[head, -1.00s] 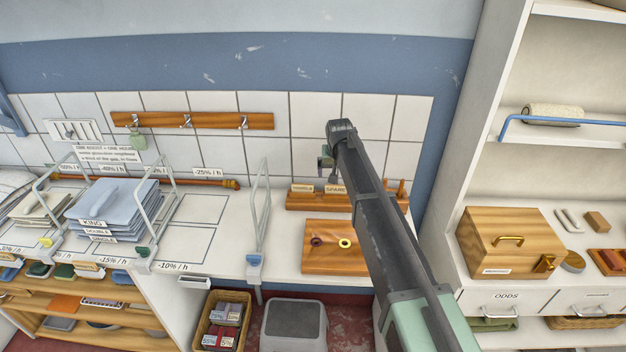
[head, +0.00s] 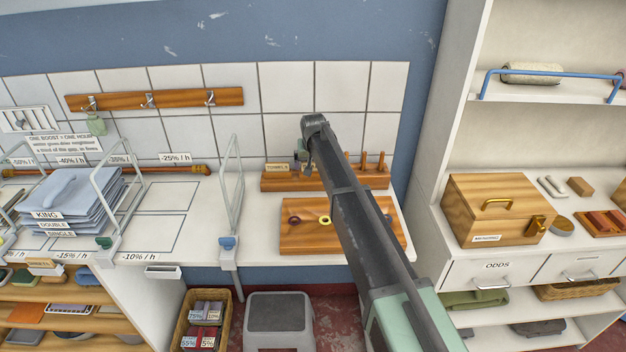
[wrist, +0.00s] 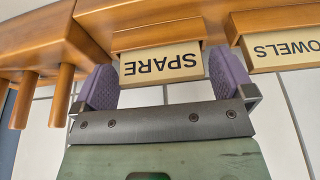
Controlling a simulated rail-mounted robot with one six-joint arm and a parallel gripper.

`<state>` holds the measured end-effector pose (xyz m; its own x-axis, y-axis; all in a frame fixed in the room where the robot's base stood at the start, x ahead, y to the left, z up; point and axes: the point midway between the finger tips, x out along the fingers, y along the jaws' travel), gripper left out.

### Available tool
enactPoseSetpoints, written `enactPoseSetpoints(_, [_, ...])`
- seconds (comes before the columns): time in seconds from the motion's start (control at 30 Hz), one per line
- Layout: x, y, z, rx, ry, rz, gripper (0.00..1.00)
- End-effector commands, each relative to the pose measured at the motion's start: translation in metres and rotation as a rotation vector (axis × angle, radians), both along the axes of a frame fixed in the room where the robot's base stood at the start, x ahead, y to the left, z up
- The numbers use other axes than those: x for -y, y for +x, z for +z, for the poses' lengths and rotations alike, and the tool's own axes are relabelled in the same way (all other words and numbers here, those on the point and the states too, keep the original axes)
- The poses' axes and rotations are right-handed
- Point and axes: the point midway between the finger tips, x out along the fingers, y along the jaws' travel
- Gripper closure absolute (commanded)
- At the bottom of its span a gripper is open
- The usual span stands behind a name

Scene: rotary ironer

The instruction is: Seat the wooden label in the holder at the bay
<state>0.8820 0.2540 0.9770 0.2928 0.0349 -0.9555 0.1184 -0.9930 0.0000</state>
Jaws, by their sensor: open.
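In the wrist view, a pale wooden label reading SPARE (wrist: 161,63) appears upside down and sits in a slot of a wooden rack (wrist: 145,15). My gripper (wrist: 165,78) is open, with one purple pad on each side of the SPARE label. A gap shows at the left; I cannot tell whether the right pad touches. A second label, TOWELS (wrist: 284,50), sits in the same rack beside it, and also shows in the head view (head: 278,167). In the head view my arm hides the SPARE label. A small white holder (head: 163,271) is on the counter's front edge, below the -10% bay.
Wooden pegs (head: 364,160) stand on the rack's right part. A wooden board (head: 300,240) with rings lies in front of it. A wire divider (head: 230,190) stands between the rack and the bays. Folded blue linen (head: 75,200) is at left; the marked bay (head: 160,225) is empty.

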Motion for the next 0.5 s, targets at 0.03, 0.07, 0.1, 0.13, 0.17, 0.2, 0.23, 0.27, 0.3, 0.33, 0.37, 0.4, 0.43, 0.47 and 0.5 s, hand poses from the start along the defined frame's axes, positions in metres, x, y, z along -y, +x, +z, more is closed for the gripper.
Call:
enactPoseSetpoints(0.03, [-0.0001,0.0007,-0.0037,0.000,0.000,0.000,0.00])
enactPoseSetpoints(0.07, [0.0000,0.0006,-0.0022,0.000,0.000,0.000,0.00])
enactPoseSetpoints(0.1, [0.0001,0.0004,-0.0006,0.000,0.000,0.000,0.00])
enactPoseSetpoints(0.13, [0.0001,0.0003,-0.0002,0.000,0.000,0.000,0.00])
enactPoseSetpoints(0.17, [0.0001,0.0003,-0.0001,0.000,0.000,0.000,0.00])
enactPoseSetpoints(0.2, [0.0001,0.0002,0.0000,0.000,0.000,0.000,0.03])
enactPoseSetpoints(0.23, [0.0001,0.0002,0.0000,0.000,0.000,0.000,0.08])
enactPoseSetpoints(0.27, [0.0001,0.0002,0.0001,0.000,0.000,0.000,0.12])
enactPoseSetpoints(0.3, [0.0001,0.0002,0.0001,0.000,0.000,0.000,0.18])
enactPoseSetpoints(0.33, [0.0001,0.0002,0.0001,0.000,0.000,0.000,0.23])
enactPoseSetpoints(0.37, [0.0001,0.0002,0.0001,0.000,0.000,0.000,0.28])
enactPoseSetpoints(0.4, [0.0001,0.0002,0.0001,0.000,0.000,0.000,0.34])
enactPoseSetpoints(0.43, [0.0001,0.0002,0.0001,0.000,0.000,0.000,0.38])
enactPoseSetpoints(0.47, [0.0001,0.0002,0.0001,0.000,0.000,0.000,0.38])
enactPoseSetpoints(0.5, [0.0001,0.0001,0.0000,0.000,0.000,0.000,0.38])
